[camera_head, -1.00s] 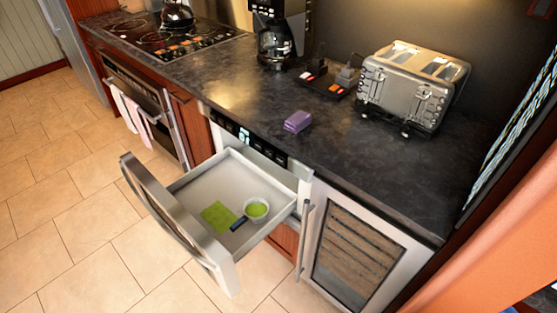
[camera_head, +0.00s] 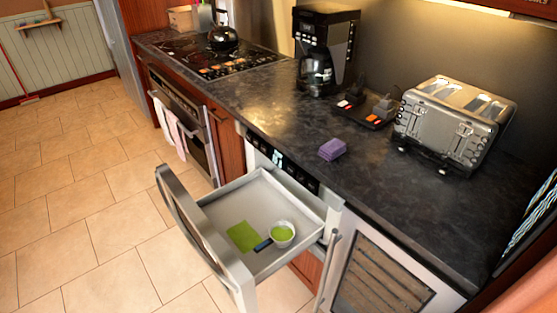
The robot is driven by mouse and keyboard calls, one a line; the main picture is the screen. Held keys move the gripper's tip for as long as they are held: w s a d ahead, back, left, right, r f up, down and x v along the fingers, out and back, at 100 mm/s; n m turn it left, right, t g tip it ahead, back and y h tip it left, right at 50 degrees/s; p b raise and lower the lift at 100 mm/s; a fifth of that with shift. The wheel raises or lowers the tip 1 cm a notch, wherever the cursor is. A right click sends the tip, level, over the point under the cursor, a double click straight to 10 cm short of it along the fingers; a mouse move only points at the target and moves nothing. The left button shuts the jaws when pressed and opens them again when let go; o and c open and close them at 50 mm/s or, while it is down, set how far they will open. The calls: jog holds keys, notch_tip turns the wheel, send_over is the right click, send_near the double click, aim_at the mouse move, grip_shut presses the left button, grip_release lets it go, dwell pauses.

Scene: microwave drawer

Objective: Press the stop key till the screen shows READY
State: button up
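The microwave drawer (camera_head: 228,205) is pulled open below the counter. Its control panel (camera_head: 283,165) is a dark strip on the front just under the counter edge, with a small lit display (camera_head: 278,158) near its left part. The display's text is too small to read, and I cannot make out the stop key. Inside the drawer are a white bowl with green contents (camera_head: 282,233), a green cloth or sheet (camera_head: 243,236) and a small dark blue item (camera_head: 262,245). My gripper is not in view.
On the counter (camera_head: 300,125) stand a purple block (camera_head: 332,149), a toaster (camera_head: 455,122), a coffee maker (camera_head: 322,55) and a small tray with dark items (camera_head: 368,108). A kettle (camera_head: 223,37) is on the cooktop. The open drawer juts over the tiled floor (camera_head: 95,200), which is clear to the left.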

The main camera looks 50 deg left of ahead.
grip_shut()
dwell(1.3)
